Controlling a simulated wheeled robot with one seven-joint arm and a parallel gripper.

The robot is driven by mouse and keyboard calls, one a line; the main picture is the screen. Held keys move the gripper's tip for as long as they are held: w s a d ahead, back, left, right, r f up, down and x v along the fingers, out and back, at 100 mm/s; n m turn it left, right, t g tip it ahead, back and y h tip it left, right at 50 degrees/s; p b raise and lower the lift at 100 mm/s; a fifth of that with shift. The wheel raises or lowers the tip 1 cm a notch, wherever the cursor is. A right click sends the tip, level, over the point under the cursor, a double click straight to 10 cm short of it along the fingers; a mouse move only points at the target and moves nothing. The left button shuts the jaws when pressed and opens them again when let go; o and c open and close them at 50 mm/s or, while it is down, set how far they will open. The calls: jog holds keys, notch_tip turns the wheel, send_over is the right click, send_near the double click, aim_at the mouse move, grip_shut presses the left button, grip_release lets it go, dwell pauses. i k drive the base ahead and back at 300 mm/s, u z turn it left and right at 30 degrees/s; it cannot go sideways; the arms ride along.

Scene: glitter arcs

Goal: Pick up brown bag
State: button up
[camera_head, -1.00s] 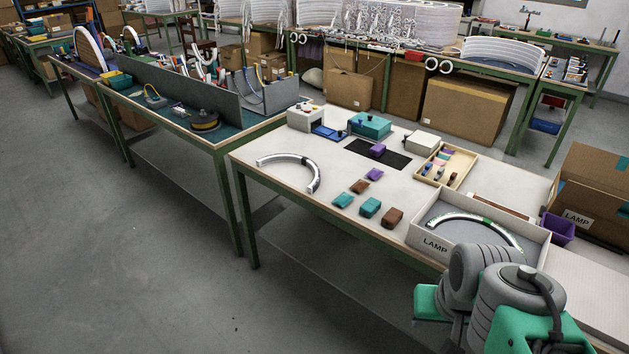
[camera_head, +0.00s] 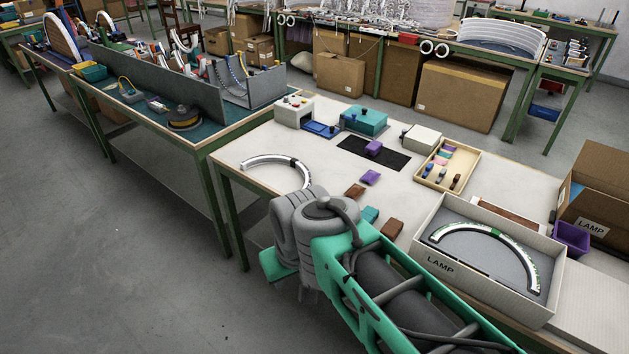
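Two small brown bags lie on the white worktable. One brown bag (camera_head: 355,190) is just right of my arm's grey joint, and the other brown bag (camera_head: 392,229) is nearer, left of the LAMP box. A teal bag (camera_head: 370,215) sits between them, partly hidden by my arm. A purple bag (camera_head: 370,177) lies behind, and another purple bag (camera_head: 373,147) is on a black mat. My green and grey arm reaches in from the bottom right over the table's front edge. I cannot make out my gripper's fingers.
A white LAMP box (camera_head: 417,262) holding an arc stands at the table's right front. A wooden tray (camera_head: 472,158) with small parts, a teal device (camera_head: 364,119) and a silver arc (camera_head: 268,159) are also on the table. Floor at left is clear.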

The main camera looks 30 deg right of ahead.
aim_at(355, 191)
jog(key=z, duration=0.05)
jog(key=i, duration=1.1)
jog(key=z, duration=0.35)
